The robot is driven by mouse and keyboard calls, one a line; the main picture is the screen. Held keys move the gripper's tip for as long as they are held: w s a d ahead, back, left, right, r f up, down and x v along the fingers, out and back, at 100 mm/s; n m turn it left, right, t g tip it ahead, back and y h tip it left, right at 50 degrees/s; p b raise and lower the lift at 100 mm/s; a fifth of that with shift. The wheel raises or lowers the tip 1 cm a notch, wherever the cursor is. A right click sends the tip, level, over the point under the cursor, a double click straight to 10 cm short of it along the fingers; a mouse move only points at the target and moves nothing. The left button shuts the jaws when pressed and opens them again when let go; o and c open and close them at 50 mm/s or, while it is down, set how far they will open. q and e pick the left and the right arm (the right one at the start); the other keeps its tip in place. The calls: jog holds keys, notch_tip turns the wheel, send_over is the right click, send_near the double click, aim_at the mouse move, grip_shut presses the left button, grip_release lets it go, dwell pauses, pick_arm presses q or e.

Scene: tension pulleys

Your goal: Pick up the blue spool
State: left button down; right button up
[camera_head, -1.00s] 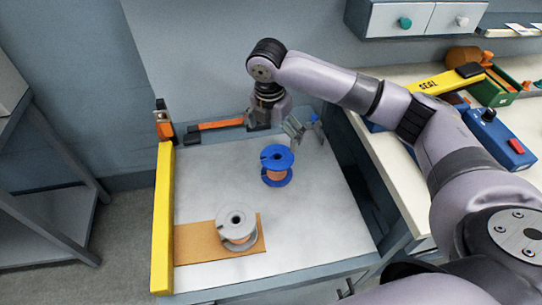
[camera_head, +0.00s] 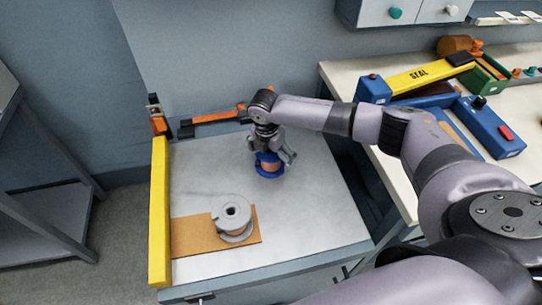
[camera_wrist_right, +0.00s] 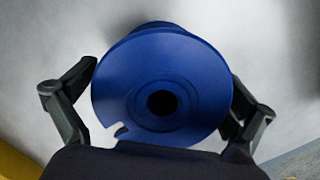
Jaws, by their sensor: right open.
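The blue spool (camera_head: 268,167) stands upright on the white table top, with copper-coloured winding between its flanges. My right gripper (camera_head: 272,155) is over it from above and hides part of its top. In the right wrist view the blue spool (camera_wrist_right: 165,85) fills the middle, its round flange with a dark centre hole and a small notch facing the camera. The open fingers of my right gripper (camera_wrist_right: 160,105) lie on either side of the flange, close to its rim; I cannot tell whether they touch it. My left gripper is not in view.
A grey spool (camera_head: 232,218) stands on a brown mat (camera_head: 190,237) at the front left. A yellow bar (camera_head: 160,210) runs along the table's left edge. Orange-and-black tools (camera_head: 210,118) lie at the back. A bench with blue boxes (camera_head: 490,125) is at the right.

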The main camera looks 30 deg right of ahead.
jog(key=shift+d+f, duration=0.1)
jog(key=shift+f, duration=0.7)
jog(key=shift+c, duration=0.2)
jog(key=shift+s+f, duration=0.1)
jog(key=shift+s, duration=0.2)
jog(key=c, duration=1.8)
jog(key=shift+c, duration=0.2)
